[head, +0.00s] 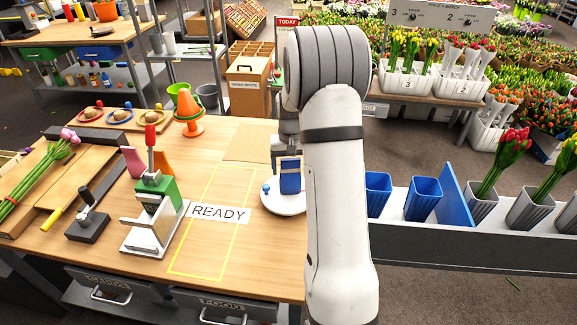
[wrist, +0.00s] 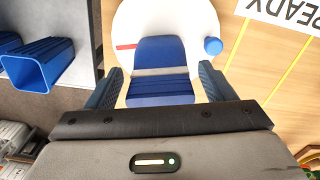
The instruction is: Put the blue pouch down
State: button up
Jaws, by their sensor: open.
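The blue pouch (head: 290,180), with a pale band across it, is on a round white plate (head: 283,208) at the table's right side. In the wrist view the pouch (wrist: 158,52) sits between the two fingers of my gripper (wrist: 160,73). The fingers stand apart with a visible gap on each side of the pouch. The plate (wrist: 190,14) shows around the pouch. In the head view my arm hides the plate's right part and most of the gripper.
A small blue ball (wrist: 213,46) is at the plate's edge. A READY sign (head: 219,213) and yellow outline lie left of the plate. A green-and-white press (head: 155,210) stands further left. Blue cups (head: 422,199) stand on a rack to the right.

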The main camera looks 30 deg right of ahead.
jog(key=shift+r, duration=0.1)
notch_tip(320, 180, up, 12)
jog(key=shift+f+b, duration=0.1)
jog(key=shift+b, duration=0.2)
jog(key=s+a+r+n+t, duration=0.2)
jog(key=s+a+r, duration=0.3)
jog(key=s+a, duration=0.65)
jog(key=s+a+f+n, duration=0.1)
jog(key=s+a, duration=0.1)
jog(key=s, duration=0.5)
jog(key=s+a+f+n+t, duration=0.1)
jog(key=s+a, duration=0.2)
jog(key=s, duration=0.4)
jog(key=shift+s+a+f, duration=0.15)
jog(key=shift+s+f, duration=0.05)
jog(key=shift+s, duration=0.15)
